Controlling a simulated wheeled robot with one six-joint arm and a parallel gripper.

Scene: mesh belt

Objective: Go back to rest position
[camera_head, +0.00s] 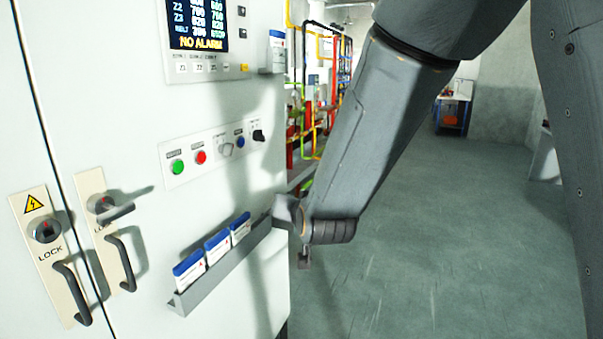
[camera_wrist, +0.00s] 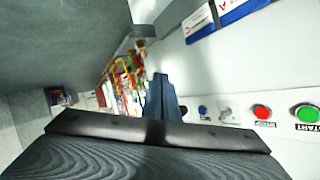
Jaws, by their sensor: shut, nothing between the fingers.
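My gripper (camera_head: 304,259) shows only in part in the head view, just past the right end of the card rack on the cabinet, mostly hidden behind my wrist. In the wrist view my gripper (camera_wrist: 160,80) shows as narrow blue-grey fingers, together and with nothing between them. My arm comes down from the upper right in front of the cabinet's right edge. Whether my wrist touches the rack cannot be told.
A white cabinet (camera_head: 130,235) fills the left, with a green button (camera_head: 177,167), a red button (camera_head: 201,157) and door handles. Its sloping rack (camera_head: 225,270) holds blue-and-white cards (camera_head: 188,269). Open grey floor (camera_head: 450,250) lies to the right. Coloured pipes stand behind.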

